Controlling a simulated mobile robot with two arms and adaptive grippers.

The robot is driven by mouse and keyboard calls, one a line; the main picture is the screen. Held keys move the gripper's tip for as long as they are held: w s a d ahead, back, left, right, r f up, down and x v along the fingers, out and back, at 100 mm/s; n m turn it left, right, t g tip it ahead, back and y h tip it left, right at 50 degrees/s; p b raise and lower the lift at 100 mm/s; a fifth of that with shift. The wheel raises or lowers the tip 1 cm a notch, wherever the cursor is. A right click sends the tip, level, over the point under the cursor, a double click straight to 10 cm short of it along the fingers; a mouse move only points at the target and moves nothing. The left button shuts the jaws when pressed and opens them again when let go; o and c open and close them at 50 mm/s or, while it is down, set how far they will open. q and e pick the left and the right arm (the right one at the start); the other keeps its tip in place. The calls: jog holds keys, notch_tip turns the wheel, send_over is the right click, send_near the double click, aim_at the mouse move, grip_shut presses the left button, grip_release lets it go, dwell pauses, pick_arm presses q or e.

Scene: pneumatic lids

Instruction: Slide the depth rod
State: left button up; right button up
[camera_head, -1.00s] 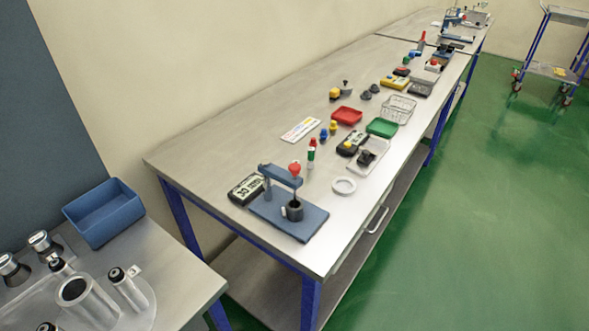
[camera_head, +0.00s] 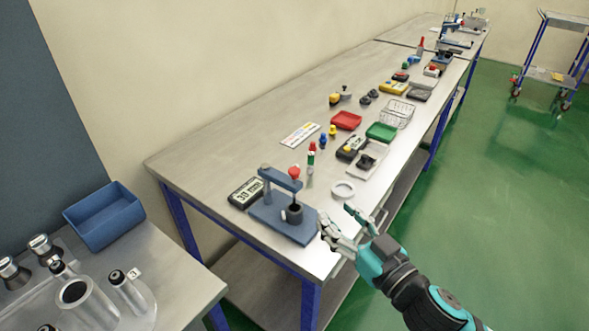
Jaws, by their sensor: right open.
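A blue fixture (camera_head: 273,223) stands near the front end of the long steel table. It has a blue post and arm (camera_head: 284,180), a red knob (camera_head: 294,171) on the arm and a dark grey cylinder (camera_head: 294,214) beneath it. I cannot tell for sure which part is the depth rod. A digital readout box (camera_head: 246,192) lies beside the fixture's left edge. My right gripper (camera_head: 337,222) is open and empty, just right of the fixture, over the table's front edge. It appears apart from the fixture. My left gripper is not in view.
A white ring (camera_head: 343,190) lies right of the fixture. A red tray (camera_head: 346,120), a green tray (camera_head: 381,131) and a wire basket (camera_head: 397,113) stand farther back. A blue bin (camera_head: 104,215) and metal cylinders stand on the nearer left table. The steel table's left side is mostly clear.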

aim_at(297, 175)
jog(key=p+x, duration=0.3)
jog(key=x, duration=1.3)
jog(key=shift+w, duration=0.2)
grip_shut()
